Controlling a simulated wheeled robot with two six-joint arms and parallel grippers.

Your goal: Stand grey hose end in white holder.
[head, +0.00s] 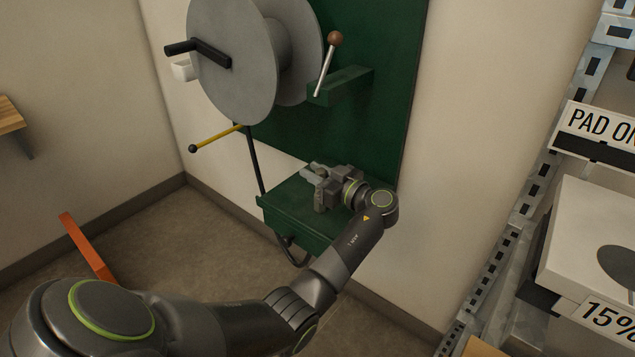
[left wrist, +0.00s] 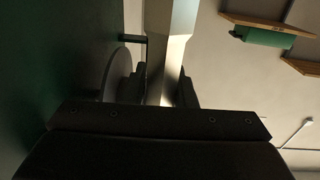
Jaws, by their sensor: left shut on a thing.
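The white holder (head: 183,70) is a small cup at the upper left, partly behind the reel's black crank handle. My left gripper (head: 316,179) is over the green shelf box, well to the right of and below the holder. It is shut on a pale grey piece, which I take for the grey hose end (head: 314,170). In the left wrist view this grey hose end (left wrist: 170,45) is a pale shaft rising between the dark fingers. The gripper hides part of it. My right gripper is not in view.
A large grey reel (head: 235,60) is on the green panel (head: 395,100). A brown-knobbed lever (head: 327,65) and a yellow rod (head: 218,138) stick out nearby. A dark hose (head: 253,160) hangs down behind the green box (head: 300,225). A loaded rack (head: 500,215) stands at right.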

